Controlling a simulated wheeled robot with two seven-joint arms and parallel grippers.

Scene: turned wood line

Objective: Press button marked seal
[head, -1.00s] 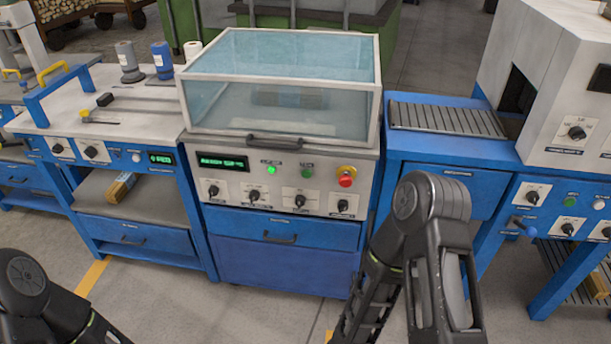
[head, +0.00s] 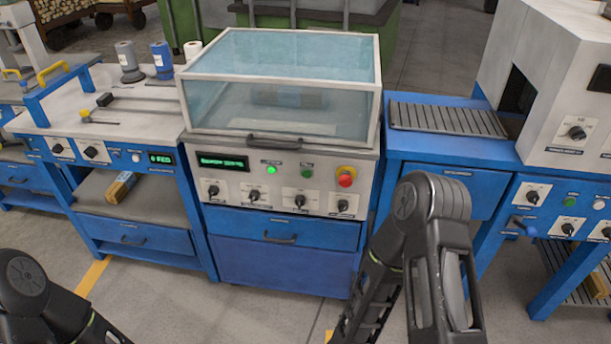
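The middle machine has a light control panel (head: 258,184) under a clear-lidded chamber (head: 280,88). On the panel are a brightly lit green button (head: 271,170), a darker green button (head: 307,172) and a red mushroom button (head: 346,177) on a yellow base. The small labels are too blurred to read, so I cannot tell which is marked seal. A green text display (head: 222,162) is at the panel's left. Only links of my two arms show, in the lower corners; neither gripper is in view.
Several knobs (head: 301,201) line the panel's bottom. A left bench (head: 100,110) holds spools and has a wood block (head: 121,187) on its shelf. A right machine has a slatted bed (head: 448,119) and more controls. My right arm stands close before the middle machine's right side.

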